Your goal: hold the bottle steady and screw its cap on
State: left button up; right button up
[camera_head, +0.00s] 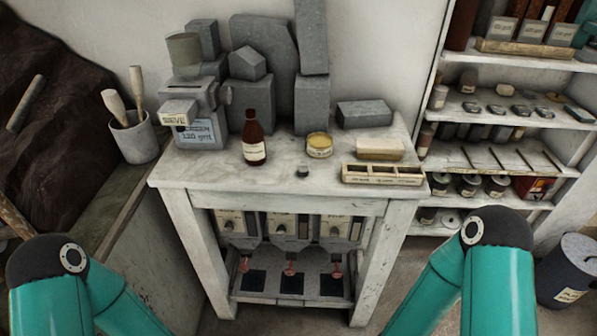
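A brown bottle (253,138) with a white label stands upright on the pale table (215,178), left of the middle of its top. Its neck points up, and the opening is too small to make out. A small dark round piece, which looks like the cap (302,172), lies on the table near the front edge, to the right of the bottle and apart from it. Only teal links of my two arms show at the lower left and lower right. Neither gripper is in view.
A grey machine (205,112) stands left of the bottle, grey blocks (308,105) behind. A yellow tin (319,145), a tan block (380,149) and a compartmented wooden tray (383,175) are to the right. The tabletop around the cap is clear. Shelves (500,155) stand at the right.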

aim_at(252, 134)
jog(key=u, duration=0.1)
jog(key=i, duration=0.85)
jog(key=z, duration=0.4)
